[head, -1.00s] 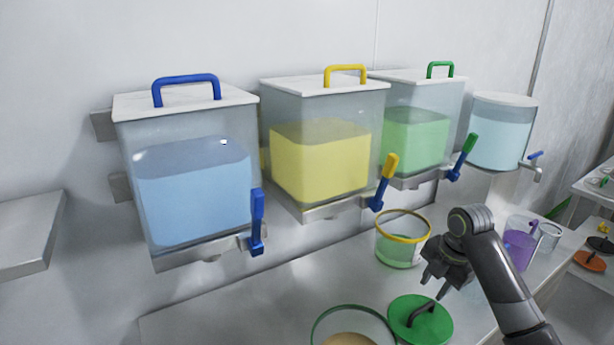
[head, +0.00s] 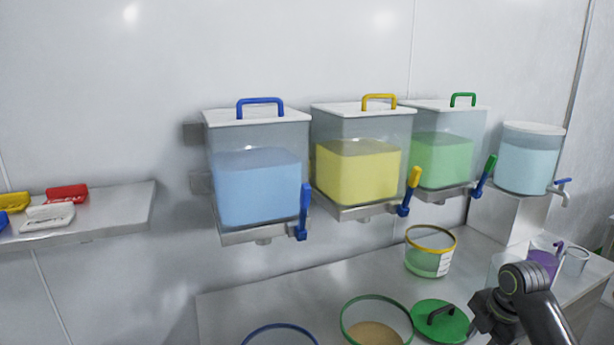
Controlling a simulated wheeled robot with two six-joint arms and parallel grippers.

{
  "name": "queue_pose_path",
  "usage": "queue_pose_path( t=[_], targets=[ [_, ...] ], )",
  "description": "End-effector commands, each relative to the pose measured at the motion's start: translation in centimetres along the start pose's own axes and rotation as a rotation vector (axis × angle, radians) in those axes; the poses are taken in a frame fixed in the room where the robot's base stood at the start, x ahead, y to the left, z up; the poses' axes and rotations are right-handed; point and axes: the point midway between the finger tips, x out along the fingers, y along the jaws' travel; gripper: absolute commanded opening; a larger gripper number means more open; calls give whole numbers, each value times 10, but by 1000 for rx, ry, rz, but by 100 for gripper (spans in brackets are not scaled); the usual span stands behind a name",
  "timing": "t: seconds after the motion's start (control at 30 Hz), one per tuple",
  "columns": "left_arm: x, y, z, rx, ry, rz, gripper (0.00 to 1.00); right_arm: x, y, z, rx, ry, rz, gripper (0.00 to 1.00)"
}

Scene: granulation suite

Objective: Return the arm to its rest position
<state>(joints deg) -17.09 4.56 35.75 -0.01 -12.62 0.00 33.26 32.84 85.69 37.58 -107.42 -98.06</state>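My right arm comes in from the lower right in the head view. Its gripper (head: 481,323) points down and left, just right of a round green lid (head: 440,322) on the steel counter. I cannot make out its fingertips clearly, and nothing is seen held in it. My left gripper is not in view.
A yellow-rimmed tub (head: 430,252), a green-rimmed bowl (head: 377,322) and a blue-rimmed bowl (head: 279,335) stand on the counter (head: 320,275). Wall dispensers of blue (head: 258,185), yellow (head: 358,172) and green (head: 441,160) hang above. A purple-filled beaker (head: 543,260) stands behind my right arm.

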Motion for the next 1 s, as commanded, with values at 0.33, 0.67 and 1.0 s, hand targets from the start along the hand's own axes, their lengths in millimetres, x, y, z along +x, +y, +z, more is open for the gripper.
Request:
queue_pose_path(
  t=[0.33,0.67,1.0],
  targets=[
    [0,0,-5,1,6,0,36,100,-35,8,354,-6,1,34],
    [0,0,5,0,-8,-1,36,259,-153,0,913,-84,-7,34],
    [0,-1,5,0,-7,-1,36,389,-367,-70,1468,-206,19,34]
  ],
)
